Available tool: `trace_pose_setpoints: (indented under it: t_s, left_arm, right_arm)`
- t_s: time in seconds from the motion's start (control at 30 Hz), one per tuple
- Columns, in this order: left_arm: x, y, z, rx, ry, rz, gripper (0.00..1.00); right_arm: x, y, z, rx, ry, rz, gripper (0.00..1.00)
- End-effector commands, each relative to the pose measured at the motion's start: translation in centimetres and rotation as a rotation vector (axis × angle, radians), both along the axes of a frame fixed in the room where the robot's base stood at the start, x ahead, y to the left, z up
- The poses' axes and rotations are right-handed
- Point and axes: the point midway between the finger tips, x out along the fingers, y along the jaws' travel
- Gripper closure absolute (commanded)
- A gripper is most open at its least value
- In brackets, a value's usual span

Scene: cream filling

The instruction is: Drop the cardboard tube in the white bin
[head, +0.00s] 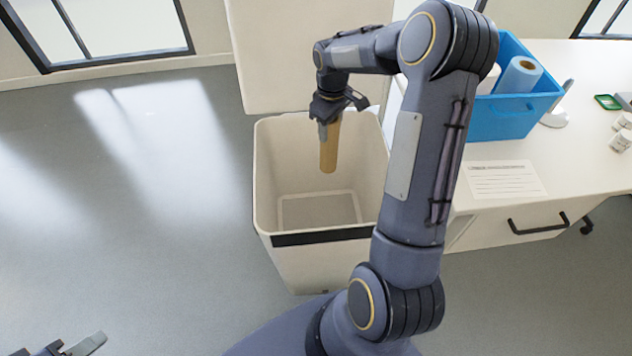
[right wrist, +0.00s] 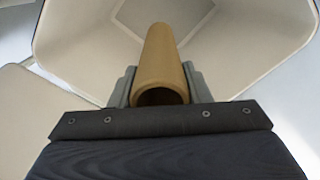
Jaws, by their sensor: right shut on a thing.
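The cardboard tube (head: 328,152) is a tan cylinder hanging nearly upright from my right gripper (head: 329,122). The gripper is shut on its upper end. In the right wrist view the tube (right wrist: 161,65) sits between the two fingers, its near open end facing the camera. The white bin (head: 265,190) is a tall, open, off-white container with a dark band on its front. The tube is over the bin's opening. The bin looks empty in the head view; its inside (right wrist: 90,45) also fills much of the right wrist view. My left gripper (head: 75,347) shows only partly at the bottom left corner, apparently empty.
The bin's lid (head: 300,50) stands raised behind it. A white counter (head: 560,185) on the right carries a blue crate (head: 510,120) with rolls in it, a paper sheet (head: 500,180) and small items. The floor on the left is clear.

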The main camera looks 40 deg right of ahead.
Motion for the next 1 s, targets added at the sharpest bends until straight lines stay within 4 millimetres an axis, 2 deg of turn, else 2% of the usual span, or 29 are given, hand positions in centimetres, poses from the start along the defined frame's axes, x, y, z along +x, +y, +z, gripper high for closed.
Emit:
trace_pose_setpoints:
  t_s: [0.4, 0.77, 0.8, 1.0]
  left_arm:
    - [0.0, 0.0, -3.9, 0.000, 0.000, 0.000, 0.64]
    - [0.0, 0.0, -4.1, 0.000, 0.000, 0.000, 0.64]
    - [0.0, 0.0, -4.1, 0.000, 0.000, 0.000, 0.64]
    - [0.0, 0.0, -4.1, 0.000, 0.000, 0.000, 0.64]
  right_arm:
    - [0.0, 0.0, -4.9, 0.000, 0.000, -0.002, 0.89]
    - [0.0, 0.1, -5.4, 0.000, 0.000, -0.002, 0.89]
    - [0.0, 0.1, -5.4, 0.000, 0.000, -0.002, 0.54]
    - [0.0, 0.1, -5.4, 0.000, 0.000, -0.002, 0.31]
